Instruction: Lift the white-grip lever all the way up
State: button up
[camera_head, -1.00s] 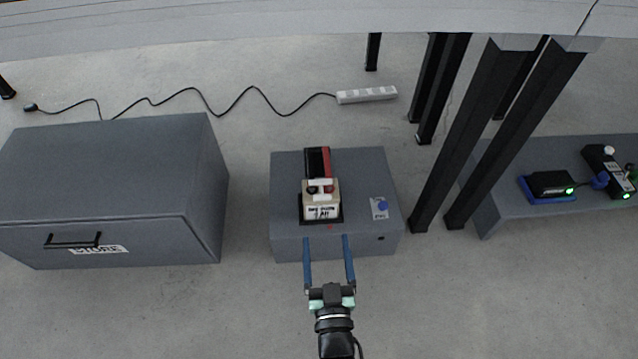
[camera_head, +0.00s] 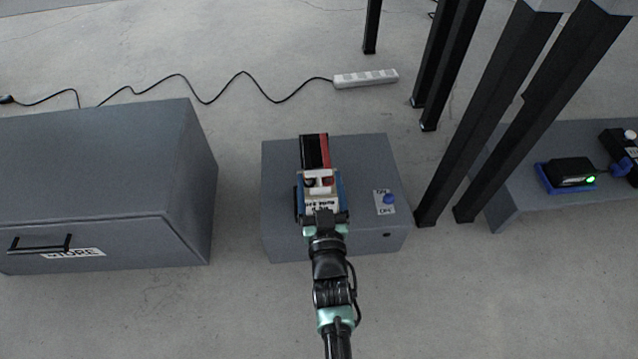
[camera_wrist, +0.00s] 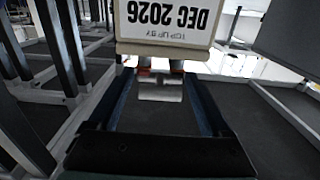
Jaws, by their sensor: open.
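The white-grip lever (camera_head: 318,173) is on the near side of a cream-labelled device (camera_head: 321,204) with a black and red body, on top of the grey box. In the wrist view its pale grip (camera_wrist: 160,91) lies between my two blue fingers. My gripper (camera_head: 320,178) is open, with one finger on each side of the lever. I see no clear contact between fingers and grip. In the wrist view the device's label (camera_wrist: 168,20) reads "DEC 2026", upside down. The lever's pivot is partly hidden.
The grey box (camera_head: 280,215) under the device also carries a blue button (camera_head: 388,198) on its right. A grey drawer cabinet (camera_head: 95,165) stands left. Black table legs (camera_head: 490,110) stand close on the right. A power strip (camera_head: 365,78) lies on the floor behind.

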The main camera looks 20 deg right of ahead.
jog(key=shift+x, duration=0.85)
grip_shut()
